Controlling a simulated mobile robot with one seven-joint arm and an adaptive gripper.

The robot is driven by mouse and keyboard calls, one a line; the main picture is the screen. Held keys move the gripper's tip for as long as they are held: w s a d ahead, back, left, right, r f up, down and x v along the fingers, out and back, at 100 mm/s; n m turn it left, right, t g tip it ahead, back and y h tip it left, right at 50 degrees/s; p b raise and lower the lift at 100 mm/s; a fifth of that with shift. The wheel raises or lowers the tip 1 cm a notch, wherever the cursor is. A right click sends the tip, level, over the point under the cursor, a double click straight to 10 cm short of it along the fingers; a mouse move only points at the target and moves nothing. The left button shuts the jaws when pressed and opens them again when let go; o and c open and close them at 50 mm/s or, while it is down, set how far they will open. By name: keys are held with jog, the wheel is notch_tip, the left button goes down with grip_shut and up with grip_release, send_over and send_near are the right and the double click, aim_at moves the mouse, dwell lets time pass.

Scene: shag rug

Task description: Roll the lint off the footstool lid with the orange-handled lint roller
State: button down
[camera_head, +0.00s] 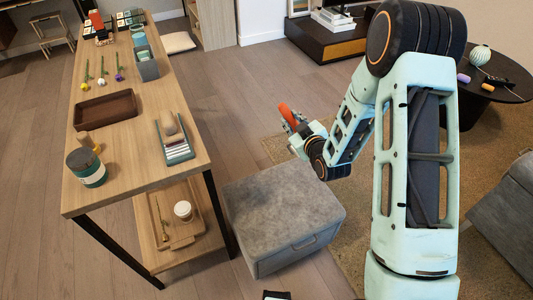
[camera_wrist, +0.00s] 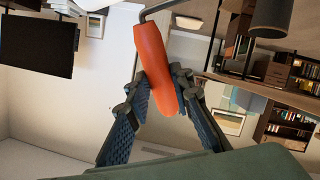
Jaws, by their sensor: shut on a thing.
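The grey footstool (camera_head: 280,210) stands on the floor right of the wooden table; its flat grey lid is closed on top. Any lint on it is too small to make out. My gripper (camera_head: 291,122) is above and beyond the footstool's right part, apart from the lid. It is shut on the orange handle of the lint roller (camera_head: 287,113). In the wrist view, the fingers (camera_wrist: 165,95) clasp the orange handle (camera_wrist: 155,62) from both sides. A dark bent rod leaves the handle's end; the roller head is not clear to see.
The wooden table (camera_head: 133,130) left of the footstool holds a brown tray (camera_head: 105,110), a dark jar (camera_head: 86,167), a grey box (camera_head: 146,66) and flowers. Its lower shelf holds a white cup (camera_head: 183,210). A grey seat (camera_head: 505,215) and round black table (camera_head: 500,75) are at right.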

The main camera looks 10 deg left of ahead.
jog(key=s+a+f+n+y+b, duration=0.1)
jog(key=s+a+f+b, duration=0.1)
jog(key=f, duration=0.5)
jog(key=s+a+f+n+g+y+b, duration=0.1)
jog(key=s+a+f+y, duration=0.1)
jog(key=a+f, duration=0.3)
notch_tip(320, 180, down, 3)
jog(key=shift+s+a+f+n+b, duration=0.15)
jog(key=shift+s+n+b, duration=0.25)
jog(key=shift+s, duration=0.2)
